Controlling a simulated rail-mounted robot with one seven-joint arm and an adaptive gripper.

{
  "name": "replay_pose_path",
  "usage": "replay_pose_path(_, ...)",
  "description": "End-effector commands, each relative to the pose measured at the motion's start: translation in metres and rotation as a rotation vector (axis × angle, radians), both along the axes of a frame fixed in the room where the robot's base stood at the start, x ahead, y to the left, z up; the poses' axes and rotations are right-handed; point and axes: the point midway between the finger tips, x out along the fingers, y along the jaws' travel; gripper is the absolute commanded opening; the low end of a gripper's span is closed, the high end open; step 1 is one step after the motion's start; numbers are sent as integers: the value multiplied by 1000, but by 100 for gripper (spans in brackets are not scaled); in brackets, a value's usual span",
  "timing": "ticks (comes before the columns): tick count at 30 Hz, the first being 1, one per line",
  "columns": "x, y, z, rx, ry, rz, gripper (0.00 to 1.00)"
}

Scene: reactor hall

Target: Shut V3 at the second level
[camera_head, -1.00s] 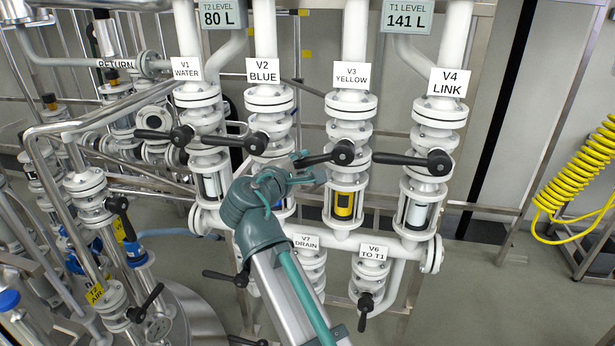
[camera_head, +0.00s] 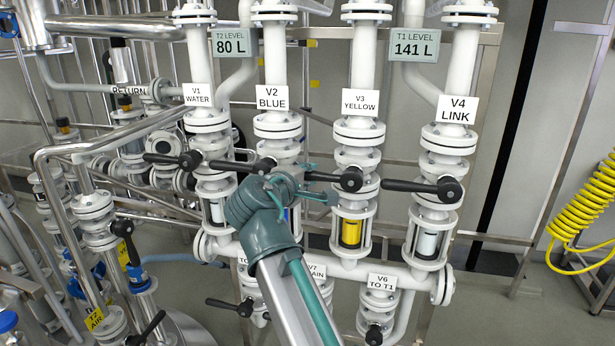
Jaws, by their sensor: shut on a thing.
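The V3 valve, under its V3 YELLOW label (camera_head: 360,102), has a black lever (camera_head: 328,177) pointing left from its hub (camera_head: 350,179), about level and across the pipe. Below it a sight glass shows yellow (camera_head: 351,232). My gripper (camera_head: 322,194) is at the outer, left end of this lever and shut on it. The arm comes up from below and hides part of V2's lower body; the exact finger contact is small and partly hidden.
Neighbouring levers V2 (camera_head: 238,166), V1 (camera_head: 170,159) and V4 (camera_head: 415,186) also point left. V2's hub is close to my wrist. V6 (camera_head: 374,334) stands below. Displays read T2 80 L (camera_head: 231,42) and T1 141 L (camera_head: 414,43). Open floor lies right.

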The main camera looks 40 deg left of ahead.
Motion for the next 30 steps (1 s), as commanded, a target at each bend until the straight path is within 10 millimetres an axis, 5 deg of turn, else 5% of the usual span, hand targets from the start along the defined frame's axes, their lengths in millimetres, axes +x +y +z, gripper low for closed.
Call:
replay_pose_path(3, 1, 2, 4, 4, -6, 2, 0)
replay_pose_path(4, 1, 2, 4, 4, -6, 2, 27)
replay_pose_path(8, 0, 1, 3, 3, -4, 2, 49)
replay_pose_path(20, -4, -1, 2, 1, -3, 1, 49)
replay_pose_path(30, -55, -16, 12, 2, -3, 4, 49)
